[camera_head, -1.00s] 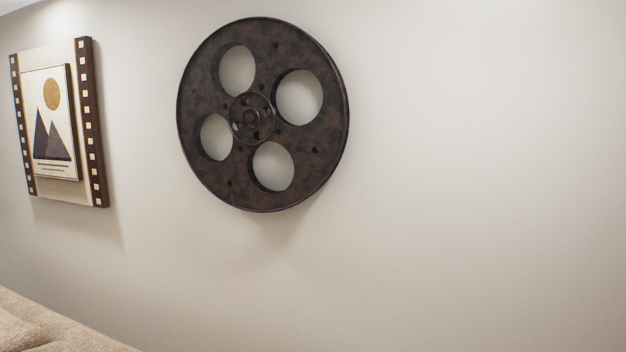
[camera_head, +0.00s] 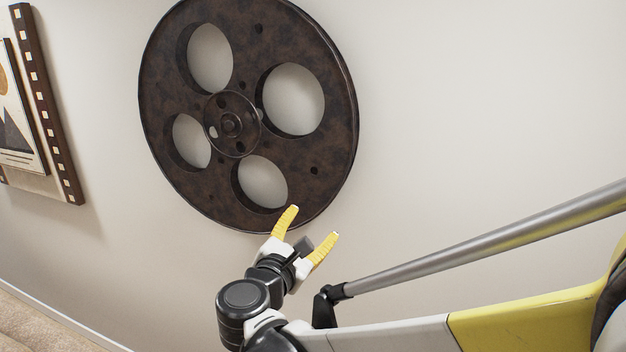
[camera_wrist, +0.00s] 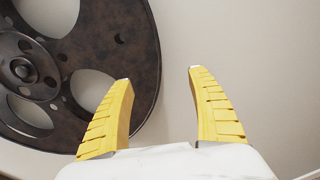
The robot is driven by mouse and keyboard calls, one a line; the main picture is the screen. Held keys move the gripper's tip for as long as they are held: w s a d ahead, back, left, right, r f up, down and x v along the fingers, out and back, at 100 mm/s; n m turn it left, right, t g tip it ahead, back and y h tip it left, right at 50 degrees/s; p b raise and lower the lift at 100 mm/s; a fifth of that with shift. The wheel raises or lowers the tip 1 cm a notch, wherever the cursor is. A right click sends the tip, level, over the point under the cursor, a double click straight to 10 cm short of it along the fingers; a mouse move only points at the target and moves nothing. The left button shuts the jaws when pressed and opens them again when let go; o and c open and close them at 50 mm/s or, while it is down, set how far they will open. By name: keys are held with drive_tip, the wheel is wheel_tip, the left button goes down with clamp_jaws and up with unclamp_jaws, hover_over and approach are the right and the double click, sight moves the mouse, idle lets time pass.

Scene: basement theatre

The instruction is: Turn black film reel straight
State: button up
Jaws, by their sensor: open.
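The black film reel (camera_head: 325,120) hangs on the pale wall, a dark brownish disc with several large round holes and a small hub. Its holes sit at a slant. My gripper (camera_head: 312,222) is open and empty at the reel's lower right rim, its yellow fingers pointing up toward the wall. In the wrist view the reel (camera_wrist: 125,50) fills the upper left.
A framed film-strip picture (camera_head: 50,120) with mountains hangs on the wall at the left. The wall (camera_head: 480,90) right of the reel is bare.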

sight(321, 200)
drive_tip(key=shift+n, duration=0.4)
drive_tip(key=x, duration=0.3)
drive_tip(key=a+r+b+x, duration=0.1)
drive_tip(key=x, duration=0.6)
drive_tip(key=shift+w+r, duration=0.15)
drive_tip(key=shift+w, duration=0.4)
drive_tip(key=c, duration=1.4)
